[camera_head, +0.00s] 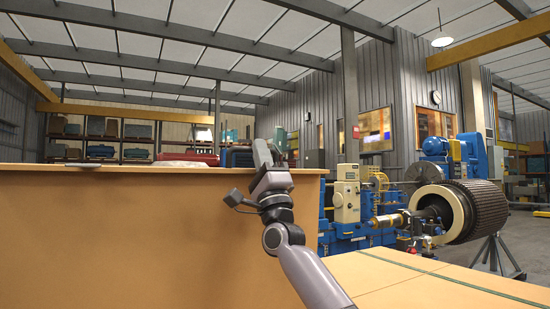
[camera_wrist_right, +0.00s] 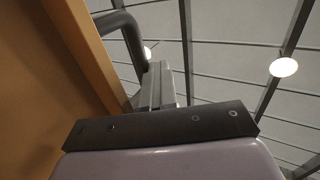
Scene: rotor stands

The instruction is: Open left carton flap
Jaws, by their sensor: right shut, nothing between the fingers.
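A large tan-brown carton panel (camera_head: 130,235) stands upright across the left of the head view, its top edge running level. It looks like the raised flap or wall of the carton; I cannot tell which. My right gripper (camera_head: 267,152) points up at the panel's right end, its fingertips above the top edge. Its fingers are shut and empty. In the right wrist view the fingers (camera_wrist_right: 157,85) point toward the roof, close beside the brown panel (camera_wrist_right: 40,90); contact cannot be told. My left gripper is not in view.
A flat tan surface (camera_head: 400,285) with a dark green strip lies at the lower right. Blue machinery (camera_head: 345,240) and a ribbed rotor (camera_head: 475,212) on a stand are beyond it. Shelves (camera_head: 105,135) stand at the back. Above the panel is free air.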

